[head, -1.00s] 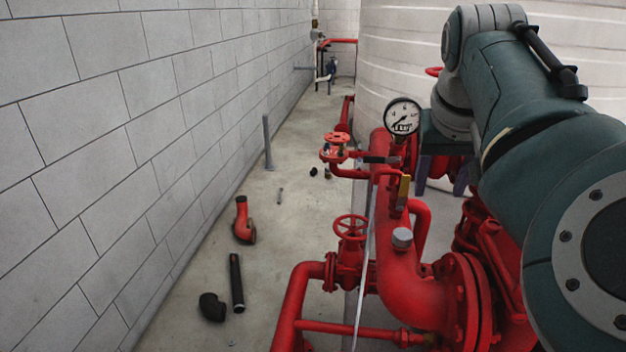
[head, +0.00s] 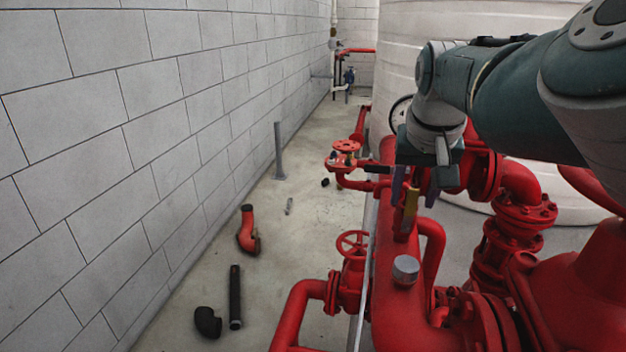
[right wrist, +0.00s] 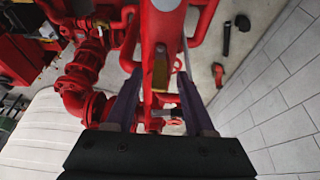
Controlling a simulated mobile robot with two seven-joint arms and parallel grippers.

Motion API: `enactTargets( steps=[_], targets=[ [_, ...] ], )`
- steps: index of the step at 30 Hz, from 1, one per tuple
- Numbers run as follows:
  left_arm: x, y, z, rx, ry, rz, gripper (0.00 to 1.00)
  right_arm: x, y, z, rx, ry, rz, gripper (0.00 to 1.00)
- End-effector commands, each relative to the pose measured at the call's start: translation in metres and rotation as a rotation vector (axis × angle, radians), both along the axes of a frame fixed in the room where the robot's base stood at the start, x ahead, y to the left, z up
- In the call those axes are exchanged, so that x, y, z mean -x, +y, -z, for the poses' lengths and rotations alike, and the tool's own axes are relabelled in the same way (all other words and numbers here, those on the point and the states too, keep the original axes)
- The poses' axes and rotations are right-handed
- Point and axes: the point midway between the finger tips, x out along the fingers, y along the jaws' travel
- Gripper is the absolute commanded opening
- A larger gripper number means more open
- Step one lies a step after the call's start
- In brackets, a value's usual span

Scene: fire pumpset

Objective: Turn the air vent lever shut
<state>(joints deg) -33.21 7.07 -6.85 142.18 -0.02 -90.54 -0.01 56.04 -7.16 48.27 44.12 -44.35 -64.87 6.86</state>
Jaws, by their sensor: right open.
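A yellow-handled lever (head: 411,205) stands upright on the red pipework, and in the right wrist view its yellow handle (right wrist: 160,75) shows between my fingers. A black-handled lever (head: 376,169) lies sideways just behind and left of it; it also shows in the right wrist view (right wrist: 166,113). Neither is labelled, so I cannot tell which is the air vent lever. My right gripper (head: 415,198) is open, pointing down, with its purple fingers on either side of the yellow handle's line. I see no clear contact. My left gripper is out of view.
A pressure gauge (head: 402,112) is partly hidden behind my right gripper. A red handwheel (head: 352,243) and a grey cap (head: 405,269) are close by on the pipes. Loose pipe pieces, including a black tube (head: 235,297), lie on the floor beside the block wall (head: 120,150).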

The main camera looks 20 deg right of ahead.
Motion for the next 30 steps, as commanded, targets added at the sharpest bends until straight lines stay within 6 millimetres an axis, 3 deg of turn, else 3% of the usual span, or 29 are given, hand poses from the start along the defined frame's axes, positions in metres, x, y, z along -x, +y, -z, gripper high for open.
enactTargets(
  steps=[6,19,30],
  targets=[
    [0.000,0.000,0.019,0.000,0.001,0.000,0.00,-0.007,-0.005,0.022,0.001,0.000,0.000,0.54],
    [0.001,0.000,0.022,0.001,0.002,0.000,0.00,-0.009,-0.006,0.025,0.001,-0.001,0.001,0.54],
    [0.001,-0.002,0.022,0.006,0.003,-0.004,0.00,-0.009,-0.006,0.025,0.001,0.000,0.000,0.13]
  ],
)
